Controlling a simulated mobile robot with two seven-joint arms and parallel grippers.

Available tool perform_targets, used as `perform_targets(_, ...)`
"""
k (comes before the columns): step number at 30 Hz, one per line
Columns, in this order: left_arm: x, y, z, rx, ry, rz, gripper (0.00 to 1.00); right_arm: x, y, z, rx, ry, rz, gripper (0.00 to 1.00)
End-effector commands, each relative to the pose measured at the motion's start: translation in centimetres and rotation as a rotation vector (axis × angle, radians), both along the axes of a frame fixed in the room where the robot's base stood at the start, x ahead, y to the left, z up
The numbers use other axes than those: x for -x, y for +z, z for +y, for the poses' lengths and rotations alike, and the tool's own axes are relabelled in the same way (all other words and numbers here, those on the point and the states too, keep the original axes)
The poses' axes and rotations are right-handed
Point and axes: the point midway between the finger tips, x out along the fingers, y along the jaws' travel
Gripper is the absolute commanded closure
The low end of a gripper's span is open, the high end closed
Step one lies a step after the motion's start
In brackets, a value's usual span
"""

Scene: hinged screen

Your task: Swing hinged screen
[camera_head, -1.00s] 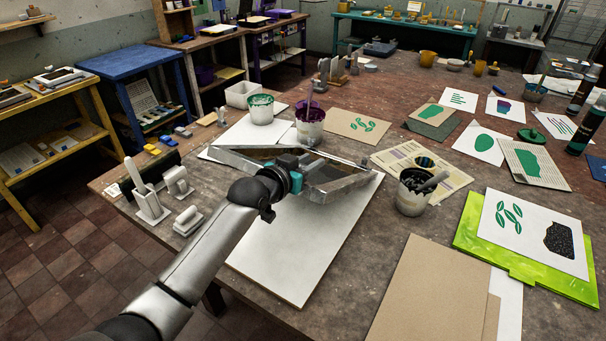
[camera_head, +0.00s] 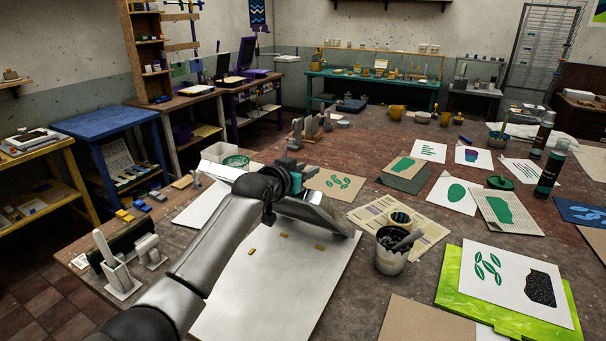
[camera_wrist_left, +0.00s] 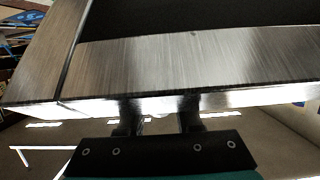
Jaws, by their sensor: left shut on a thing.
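The hinged screen (camera_head: 322,212) has a grey metal frame and stands tilted up above the far part of a white baseboard (camera_head: 270,292). My left gripper (camera_head: 294,172) is at the screen's frame, and my left arm hides part of the screen. In the left wrist view the brushed-metal frame (camera_wrist_left: 190,60) fills the upper part, with a dark panel inside it. The left gripper (camera_wrist_left: 158,110) is shut on the frame's edge there. Small tan pieces (camera_head: 252,252) lie on the baseboard. My right gripper is in neither view.
A grey pot (camera_head: 392,252) with a tool in it stands right of the baseboard. Grey upright tools (camera_head: 117,268) stand at the left. Prints and a lime-green board (camera_head: 450,290) cover the right side.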

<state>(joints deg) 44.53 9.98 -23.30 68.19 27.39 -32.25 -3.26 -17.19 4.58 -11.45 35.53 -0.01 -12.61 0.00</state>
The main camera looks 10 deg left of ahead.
Motion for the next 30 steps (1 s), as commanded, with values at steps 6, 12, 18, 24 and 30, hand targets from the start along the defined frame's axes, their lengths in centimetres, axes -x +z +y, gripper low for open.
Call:
perform_targets(6, 0.02, -0.16, -0.14, 0.0, -0.002, 0.002, 1.0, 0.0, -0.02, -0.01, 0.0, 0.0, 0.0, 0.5)
perform_targets(12, 0.04, -0.22, -0.11, -0.001, -0.002, 0.003, 0.5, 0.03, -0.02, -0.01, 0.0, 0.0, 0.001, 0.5)
perform_targets(18, 0.04, -0.19, -0.05, -0.001, -0.001, 0.003, 0.37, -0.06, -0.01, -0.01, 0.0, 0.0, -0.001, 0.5)
perform_targets(24, 0.1, -0.18, -0.01, -0.001, -0.001, 0.004, 0.37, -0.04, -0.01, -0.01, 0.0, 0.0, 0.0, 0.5)
perform_targets(30, 0.95, 0.05, 0.34, -0.002, -0.001, 0.003, 0.37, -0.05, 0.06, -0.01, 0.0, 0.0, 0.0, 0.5)
